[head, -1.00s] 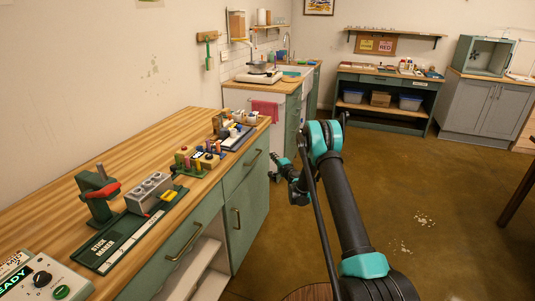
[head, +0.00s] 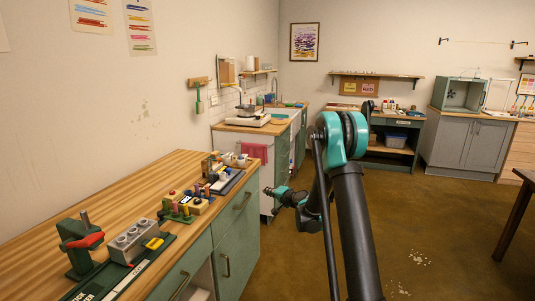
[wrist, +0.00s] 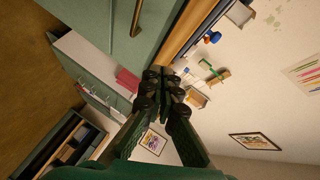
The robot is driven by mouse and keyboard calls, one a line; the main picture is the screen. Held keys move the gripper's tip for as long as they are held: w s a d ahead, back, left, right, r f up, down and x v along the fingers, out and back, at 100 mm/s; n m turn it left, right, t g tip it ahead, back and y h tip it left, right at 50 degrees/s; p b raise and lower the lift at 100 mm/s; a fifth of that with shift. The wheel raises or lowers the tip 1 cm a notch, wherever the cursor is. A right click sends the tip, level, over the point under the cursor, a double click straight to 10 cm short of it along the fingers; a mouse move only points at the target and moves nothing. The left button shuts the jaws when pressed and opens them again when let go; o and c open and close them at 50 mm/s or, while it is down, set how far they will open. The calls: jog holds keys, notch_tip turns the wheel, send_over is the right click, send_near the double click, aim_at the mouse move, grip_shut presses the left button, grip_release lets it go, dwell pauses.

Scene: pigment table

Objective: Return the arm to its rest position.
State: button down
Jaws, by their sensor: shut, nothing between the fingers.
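My arm rises at the right of centre in the head view, with a teal elbow joint at its top. My gripper (head: 272,192) shows small beyond the near counter's right end, in front of the white and green sink cabinets. In the wrist view my gripper (wrist: 166,82) points at the room with its dark fingers together and nothing between them. It touches nothing that I can see.
A wooden counter (head: 125,193) at left holds a green stick press (head: 82,245), a grey mould block (head: 131,243) and pigment sticks (head: 183,207). A sink counter and shelves stand behind.

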jog(key=s+d+f+n+g+h, duration=0.1)
jog(key=s+d, duration=0.5)
jog(key=s, duration=1)
jog(key=s+d+f+n+g+h, duration=0.1)
jog(key=s+d+n+g+h, duration=0.2)
jog(key=s, duration=1.3)
jog(key=s+d+f+n+g+h, duration=0.1)
jog(key=s+d+g+h, duration=0.3)
jog(key=s+d, duration=0.6)
jog(key=s+n+h, duration=0.1)
jog(key=s, duration=0.5)
jog(key=shift+s, duration=0.25)
